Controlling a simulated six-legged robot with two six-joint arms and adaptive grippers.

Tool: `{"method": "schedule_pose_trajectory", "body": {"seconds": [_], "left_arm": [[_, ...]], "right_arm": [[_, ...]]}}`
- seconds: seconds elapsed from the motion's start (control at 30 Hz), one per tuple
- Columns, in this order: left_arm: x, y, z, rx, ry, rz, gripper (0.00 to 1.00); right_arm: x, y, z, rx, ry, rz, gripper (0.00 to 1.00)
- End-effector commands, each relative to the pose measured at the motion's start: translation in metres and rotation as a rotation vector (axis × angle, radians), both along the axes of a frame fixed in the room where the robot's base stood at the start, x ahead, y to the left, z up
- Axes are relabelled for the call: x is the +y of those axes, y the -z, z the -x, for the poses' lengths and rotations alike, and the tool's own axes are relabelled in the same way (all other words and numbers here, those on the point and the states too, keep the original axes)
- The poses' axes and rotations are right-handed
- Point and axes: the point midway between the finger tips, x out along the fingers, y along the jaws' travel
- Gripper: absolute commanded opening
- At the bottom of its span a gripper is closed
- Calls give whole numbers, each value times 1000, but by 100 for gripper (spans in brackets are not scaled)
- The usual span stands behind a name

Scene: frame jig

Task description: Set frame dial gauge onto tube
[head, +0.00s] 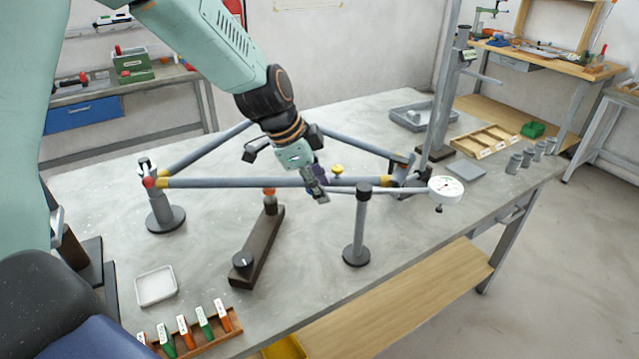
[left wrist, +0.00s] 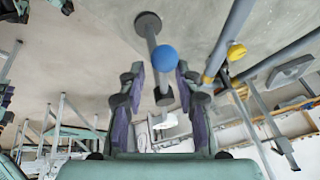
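The dial gauge (head: 446,187) has a round white face at the right end of a thin bar, near a black-topped post stand (head: 356,225). The bar runs left across the post top to my left gripper (head: 320,192). The grey front tube (head: 235,183) of the frame lies level behind the stand. In the left wrist view, my left gripper (left wrist: 161,88) is open, its purple pads either side of a blue ball (left wrist: 165,58) with visible gaps. The white gauge shows beyond, partly hidden. Whether the ball lies fully between the pads, I cannot tell.
A dark clamp block (head: 258,245) with a knob lies on the grey table before the tube. A jig post (head: 165,215) supports the frame's left corner. A white tray (head: 156,286) and a rack of colored tags (head: 195,330) stand at front left. Table's front right is clear.

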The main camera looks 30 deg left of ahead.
Motion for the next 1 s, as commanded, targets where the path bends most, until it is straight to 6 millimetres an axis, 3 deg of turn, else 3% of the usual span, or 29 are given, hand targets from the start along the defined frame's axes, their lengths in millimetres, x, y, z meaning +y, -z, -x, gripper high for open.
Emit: {"method": "schedule_pose_trajectory", "body": {"seconds": [0.17, 0.57, 1.0], "left_arm": [[0, 0, -1, 0, 0, -1, 34], [0, 0, -2, 1, 0, 0, 0], [0, 1, 0, 4, 1, 0, 0]], "right_arm": [[0, 0, 0, -1, 0, 0, 40], [0, 0, 0, -1, 0, 0, 40], [0, 0, 0, -1, 0, 0, 40]]}}
